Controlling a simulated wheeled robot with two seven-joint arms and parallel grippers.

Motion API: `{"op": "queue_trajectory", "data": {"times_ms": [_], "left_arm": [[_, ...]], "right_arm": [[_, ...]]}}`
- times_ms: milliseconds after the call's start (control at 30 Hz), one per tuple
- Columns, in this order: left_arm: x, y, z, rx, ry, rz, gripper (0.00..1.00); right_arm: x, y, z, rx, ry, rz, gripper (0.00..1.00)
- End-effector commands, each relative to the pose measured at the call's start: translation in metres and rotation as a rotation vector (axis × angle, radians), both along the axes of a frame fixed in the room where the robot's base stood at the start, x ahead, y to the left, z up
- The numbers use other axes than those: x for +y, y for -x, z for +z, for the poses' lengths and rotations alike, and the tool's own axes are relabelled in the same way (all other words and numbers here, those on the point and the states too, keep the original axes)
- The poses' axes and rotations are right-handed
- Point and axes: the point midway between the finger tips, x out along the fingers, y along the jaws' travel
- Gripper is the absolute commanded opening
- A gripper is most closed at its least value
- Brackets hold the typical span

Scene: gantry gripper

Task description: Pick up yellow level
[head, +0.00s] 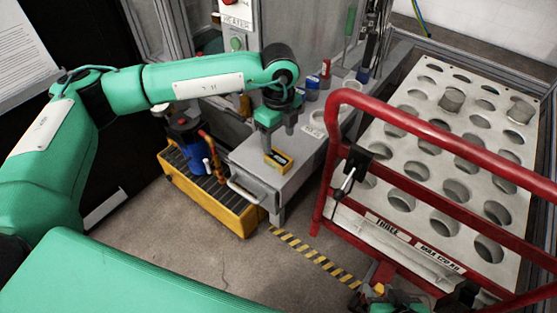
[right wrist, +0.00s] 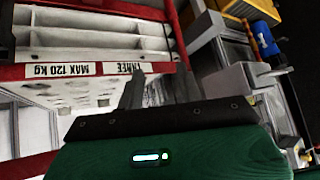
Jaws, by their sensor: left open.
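The yellow level (head: 278,158) is small, with a dark face, and lies on the grey bench top near its front edge. My left gripper (head: 275,135) points down just above and behind the level, with its fingers apart and nothing seen between them. Whether a finger touches the level is not clear. My right gripper shows partly at the bottom of the head view (head: 390,298), low in front of the red cart. In the right wrist view my right gripper (right wrist: 158,88) has its two fingers apart, with nothing held.
A red-railed cart (head: 430,127) with a holed white top stands right of the grey bench (head: 250,170). A yellow tray (head: 225,212) with a blue pump (head: 187,140) is at the left. Small red and blue items stand behind the level. Striped tape (head: 315,258) marks open floor.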

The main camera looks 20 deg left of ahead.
Motion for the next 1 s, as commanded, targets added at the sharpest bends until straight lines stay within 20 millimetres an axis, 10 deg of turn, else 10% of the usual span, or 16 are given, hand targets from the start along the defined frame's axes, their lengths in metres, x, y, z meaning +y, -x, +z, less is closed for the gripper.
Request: {"op": "queue_trajectory", "data": {"times_ms": [633, 1000], "left_arm": [[-0.003, -0.001, -0.081, 0.002, 0.002, -0.002, 0.65], [-0.003, -0.001, -0.088, 0.002, 0.004, -0.002, 0.58]], "right_arm": [[0.018, -0.009, -0.002, -0.112, -0.06, 0.017, 0.36], [0.02, -0.01, -0.001, -0.125, -0.067, 0.019, 0.36]]}}
